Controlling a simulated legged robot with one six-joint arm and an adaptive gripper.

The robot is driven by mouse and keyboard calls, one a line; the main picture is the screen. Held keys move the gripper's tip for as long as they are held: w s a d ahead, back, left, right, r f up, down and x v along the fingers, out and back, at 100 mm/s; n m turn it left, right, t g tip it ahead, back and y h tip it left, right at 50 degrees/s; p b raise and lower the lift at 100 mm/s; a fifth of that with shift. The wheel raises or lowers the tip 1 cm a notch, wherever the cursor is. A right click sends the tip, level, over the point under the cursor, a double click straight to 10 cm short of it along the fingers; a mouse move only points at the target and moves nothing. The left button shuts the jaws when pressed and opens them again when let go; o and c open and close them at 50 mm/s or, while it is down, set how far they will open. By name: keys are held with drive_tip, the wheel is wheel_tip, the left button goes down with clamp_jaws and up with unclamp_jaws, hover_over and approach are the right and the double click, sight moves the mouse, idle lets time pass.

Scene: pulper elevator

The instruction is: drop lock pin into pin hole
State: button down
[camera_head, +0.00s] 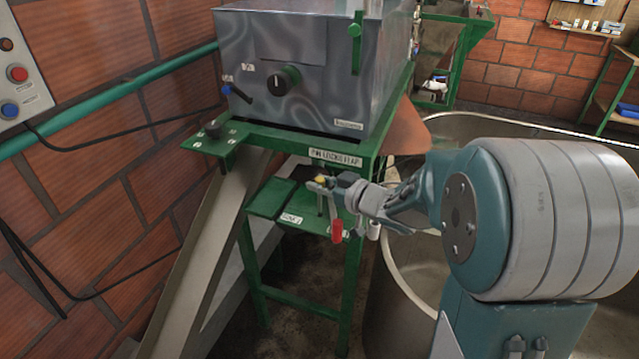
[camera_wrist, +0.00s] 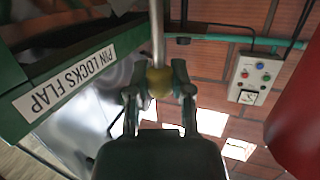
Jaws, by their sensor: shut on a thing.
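The lock pin shows in the wrist view as a yellow knob (camera_wrist: 159,82) with a straight metal rod (camera_wrist: 157,32) running to the top of the picture. My gripper (camera_wrist: 158,90) is shut on the knob, one finger on each side. In the head view my gripper (camera_head: 322,184) holds the small yellow knob (camera_head: 320,179) just below the green frame edge labelled "PIN LOCKS FLAP" (camera_head: 336,158). The label also shows at the left of the wrist view (camera_wrist: 65,80). I cannot make out the pin hole in either view.
A red handle (camera_head: 336,231) hangs just below my gripper; a large red shape (camera_wrist: 300,120) fills the wrist view's right side. A green stand (camera_head: 270,197) is below, a sloping chute (camera_head: 205,260) to the left, and a large round vat (camera_head: 400,300) to the right.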

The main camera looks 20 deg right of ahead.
drive_tip(key=shift+f, duration=0.85)
idle(0.7)
drive_tip(key=shift+c, duration=2.2)
unclamp_jaws()
drive_tip(key=v, duration=1.2)
drive_tip(key=shift+w, duration=0.1)
